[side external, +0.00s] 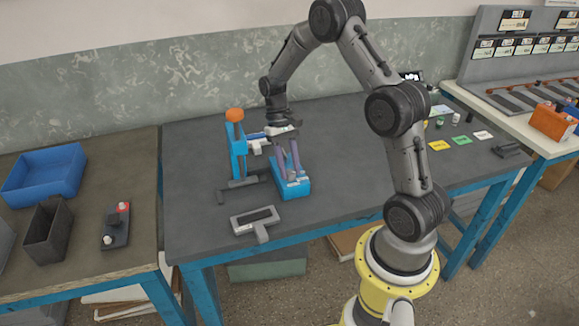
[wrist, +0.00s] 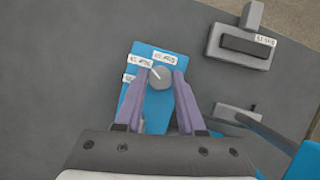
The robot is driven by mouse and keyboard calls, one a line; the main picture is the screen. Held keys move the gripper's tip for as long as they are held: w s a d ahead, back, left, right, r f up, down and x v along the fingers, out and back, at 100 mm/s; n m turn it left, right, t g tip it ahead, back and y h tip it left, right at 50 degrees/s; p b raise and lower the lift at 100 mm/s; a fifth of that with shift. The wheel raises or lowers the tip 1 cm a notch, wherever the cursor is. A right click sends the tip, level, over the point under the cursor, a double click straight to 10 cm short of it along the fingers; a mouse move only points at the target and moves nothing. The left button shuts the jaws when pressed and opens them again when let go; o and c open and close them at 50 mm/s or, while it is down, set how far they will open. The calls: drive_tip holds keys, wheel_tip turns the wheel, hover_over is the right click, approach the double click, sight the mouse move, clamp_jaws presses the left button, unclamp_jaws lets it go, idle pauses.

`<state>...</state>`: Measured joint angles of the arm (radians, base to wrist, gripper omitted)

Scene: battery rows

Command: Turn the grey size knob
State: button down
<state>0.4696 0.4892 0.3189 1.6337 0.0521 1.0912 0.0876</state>
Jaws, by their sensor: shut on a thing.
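The grey size knob (wrist: 160,79) is round with a white pointer line. It sits on top of a blue box (wrist: 150,52) that carries small white labels. The box (side external: 293,191) stands on the dark table in the side external view. My gripper (side external: 290,176) reaches down to the box from above. In the wrist view, its two purple fingers (wrist: 162,74) stand on either side of the knob and are shut on it. The pointer slants toward the upper left in that view. The knob is hard to make out in the side external view.
A blue stand with an orange top (side external: 235,138) is close on the left of the box. A grey device (side external: 254,219) lies in front, near the table edge. Yellow and white cards (side external: 461,141) lie far right. The table between the box and cards is mostly clear.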

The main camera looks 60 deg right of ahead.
drive_tip(key=shift+n, duration=0.4)
drive_tip(key=c, duration=0.5)
unclamp_jaws()
drive_tip(key=v, duration=1.4)
drive_tip(key=shift+w+a, duration=0.1)
drive_tip(key=shift+a, duration=0.1)
